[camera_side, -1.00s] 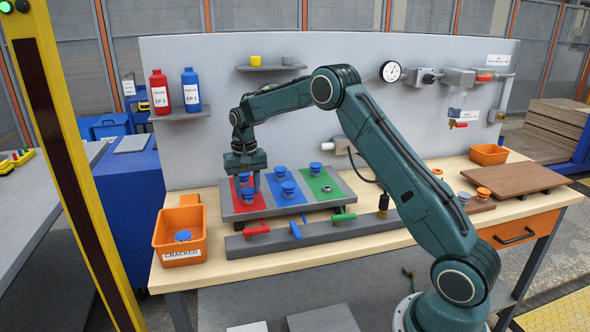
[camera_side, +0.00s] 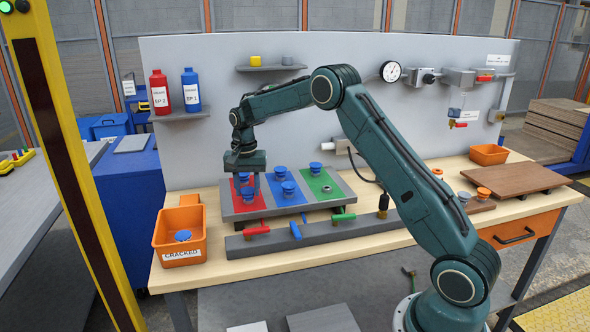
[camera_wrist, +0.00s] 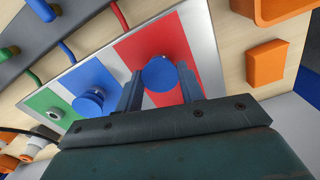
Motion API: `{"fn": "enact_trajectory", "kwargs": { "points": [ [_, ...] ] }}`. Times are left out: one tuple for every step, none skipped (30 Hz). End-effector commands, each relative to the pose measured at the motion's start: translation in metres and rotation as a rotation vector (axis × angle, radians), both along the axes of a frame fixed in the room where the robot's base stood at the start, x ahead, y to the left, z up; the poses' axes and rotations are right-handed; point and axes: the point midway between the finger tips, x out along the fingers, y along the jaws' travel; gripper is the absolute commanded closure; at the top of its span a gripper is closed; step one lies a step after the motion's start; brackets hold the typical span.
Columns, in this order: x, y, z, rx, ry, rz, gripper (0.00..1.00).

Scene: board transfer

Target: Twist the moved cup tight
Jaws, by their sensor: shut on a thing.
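My gripper (camera_side: 249,192) points down over the red strip of the board, its fingers shut around the front blue cup (camera_side: 247,192). In the wrist view the same cup (camera_wrist: 160,74) sits between the two fingers (camera_wrist: 160,88), its round top showing. The cup looks upright on the red strip; its lower part is hidden. Another blue cup (camera_side: 243,177) stands behind it, partly covered by the gripper. The blue strip holds two blue cups (camera_side: 288,188). The green strip holds one blue cup (camera_side: 315,168) at the back and a bare grey fitting (camera_side: 326,190) in front.
Red (camera_side: 257,230), blue (camera_side: 296,231) and green (camera_side: 343,217) handles line the front rail. An orange bin labelled CRACKED (camera_side: 181,256), with a blue cup inside, stands at the left. A brown board (camera_side: 513,178) lies at the right. A back panel rises behind.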

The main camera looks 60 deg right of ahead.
Motion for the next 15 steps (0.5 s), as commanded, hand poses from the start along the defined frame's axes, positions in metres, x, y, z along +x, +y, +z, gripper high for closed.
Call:
{"fn": "enact_trajectory", "kwargs": {
  "points": [
    [0.0005,-0.0002,0.0011,-0.001,-0.003,0.0,0.85],
    [0.0005,-0.0002,0.0011,-0.001,-0.003,0.0,0.85],
    [0.0005,-0.0002,0.0011,-0.001,-0.003,0.001,0.85],
    [0.0005,-0.0002,0.0011,-0.001,-0.003,0.001,0.85],
    [0.0005,-0.0002,0.0011,-0.001,-0.003,0.001,0.85],
    [0.0005,-0.0002,0.0011,-0.001,-0.003,0.0,0.85],
    [0.0005,-0.0002,0.0011,-0.001,-0.003,-0.003,0.85],
    [0.0005,-0.0002,0.0011,-0.001,-0.003,-0.007,0.85],
    [0.0005,-0.0002,0.0011,-0.001,-0.003,-0.017,0.85],
    [0.0005,-0.0002,0.0011,-0.001,-0.003,-0.027,0.85],
    [0.0005,-0.0002,0.0011,-0.001,-0.003,-0.039,0.85],
    [0.0005,-0.0002,0.0011,-0.001,-0.003,-0.061,0.85],
    [0.0005,-0.0002,0.0011,-0.001,-0.003,-0.078,0.85],
    [0.0005,-0.0002,0.0011,-0.001,-0.003,-0.099,0.85],
    [0.0005,-0.0002,0.0011,-0.001,-0.003,-0.129,0.85]
  ]
}}
